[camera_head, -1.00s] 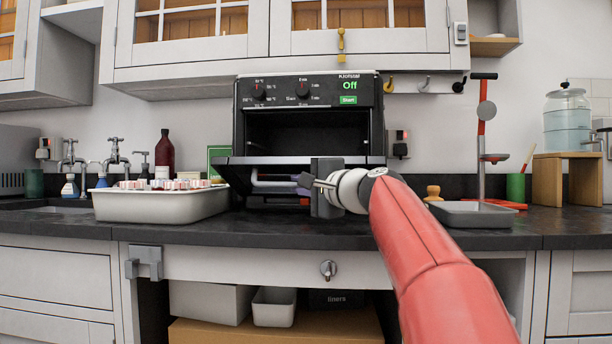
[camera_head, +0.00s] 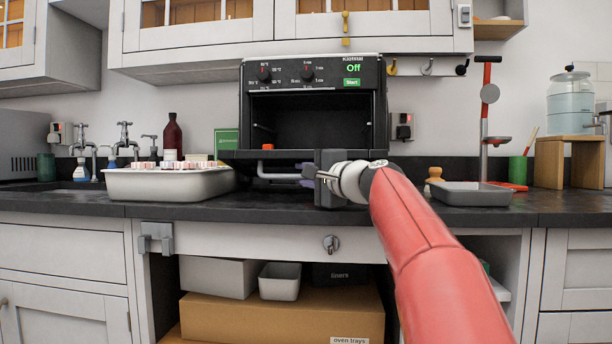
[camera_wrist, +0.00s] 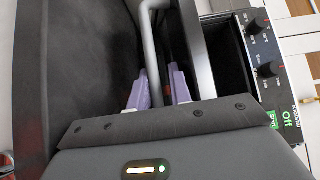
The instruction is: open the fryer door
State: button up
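The fryer (camera_head: 312,75) is a black countertop oven with two knobs, a green "Off" display and a Start button. Its door (camera_head: 250,154) is hinged down to about level, seen nearly edge-on, and the dark cavity shows above it. The grey bar handle (camera_head: 275,177) hangs below the door. My gripper (camera_head: 307,176) is at the right part of the handle, below the door's front edge. In the wrist view the purple fingers of my gripper (camera_wrist: 159,75) stand apart, with the handle (camera_wrist: 151,45) passing between them and a gap on the right-hand side.
A white tray (camera_head: 165,186) with several small items stands left of the fryer. A grey tray (camera_head: 470,194) and a red stand (camera_head: 484,120) are to the right. A yellow-handled cabinet (camera_head: 365,25) hangs above. The dark counter's front strip is mostly clear.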

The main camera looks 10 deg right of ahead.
jog(key=shift+s, duration=0.1)
jog(key=b+v, duration=0.1)
jog(key=v, duration=0.6)
jog(key=shift+s+d, duration=0.15)
jog(key=shift+s, duration=0.2)
